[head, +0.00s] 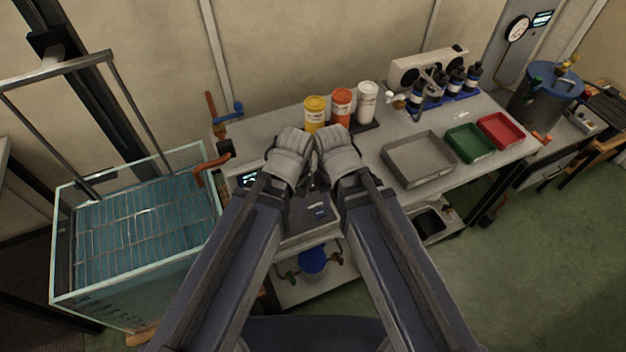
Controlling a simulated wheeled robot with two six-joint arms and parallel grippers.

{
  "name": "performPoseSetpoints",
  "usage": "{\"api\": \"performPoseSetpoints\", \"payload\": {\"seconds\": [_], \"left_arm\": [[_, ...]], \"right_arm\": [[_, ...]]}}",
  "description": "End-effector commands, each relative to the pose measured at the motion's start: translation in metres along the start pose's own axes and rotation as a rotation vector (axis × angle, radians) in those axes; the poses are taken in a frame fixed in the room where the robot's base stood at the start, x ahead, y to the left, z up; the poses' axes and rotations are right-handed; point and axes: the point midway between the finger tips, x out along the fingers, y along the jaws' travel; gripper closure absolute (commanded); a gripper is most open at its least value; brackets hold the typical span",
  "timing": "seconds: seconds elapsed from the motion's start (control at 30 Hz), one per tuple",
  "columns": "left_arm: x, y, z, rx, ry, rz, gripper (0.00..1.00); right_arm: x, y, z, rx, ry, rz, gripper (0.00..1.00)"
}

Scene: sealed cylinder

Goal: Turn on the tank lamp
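A glass tank (66,250) with blue-green contents and a grid of lines stands on the left. A metal frame (58,72) rises above it. I cannot pick out a lamp or its switch for certain. A small lit display (248,178) shows at the bench's left end, partly hidden by my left arm. My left gripper (290,148) and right gripper (336,146) are pale grey and side by side over the bench's front left part, right of the tank. Their fingertips are not clear, so I cannot tell whether they are open. I see nothing held.
The bench (375,165) carries yellow (315,115), orange (341,107) and white (366,103) jars, and grey (418,160), green (469,144) and red (502,131) trays. Orange-handled pipework (212,165) stands between tank and bench. A blue drum (545,95) is far right.

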Motion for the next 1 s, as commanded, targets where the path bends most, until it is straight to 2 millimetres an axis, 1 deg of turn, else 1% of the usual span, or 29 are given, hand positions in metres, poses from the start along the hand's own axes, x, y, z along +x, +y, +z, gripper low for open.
{"api": "performPoseSetpoints", "payload": {"seconds": [0.03, 0.23, 0.3, 0.4, 0.5, 0.57, 1.0], "left_arm": [[-0.017, -0.002, 0.001, -0.002, 0.0, 0.001, 0.36], [-0.05, -0.004, 0.003, -0.009, 0.0, 0.003, 0.36], [-0.059, -0.005, 0.004, -0.012, 0.0, 0.004, 0.36], [-0.066, -0.006, 0.004, -0.015, 0.0, 0.004, 0.36], [-0.069, -0.006, 0.004, -0.016, 0.0, 0.005, 0.36], [-0.069, -0.006, 0.004, -0.016, 0.0, 0.005, 0.36], [-0.065, -0.005, 0.004, -0.016, 0.0, 0.005, 0.36]], "right_arm": [[-0.017, 0.001, -0.017, -0.005, 0.016, -0.007, 0.77], [-0.052, 0.0, -0.076, -0.034, 0.104, -0.046, 0.99], [-0.062, -0.001, -0.093, -0.043, 0.131, -0.057, 1.0], [-0.071, -0.001, -0.11, -0.051, 0.16, -0.068, 1.0], [-0.074, -0.002, -0.118, -0.056, 0.175, -0.075, 1.0], [-0.074, -0.002, -0.12, -0.057, 0.179, -0.076, 1.0], [-0.07, -0.002, -0.119, -0.058, 0.18, -0.076, 1.0]]}}
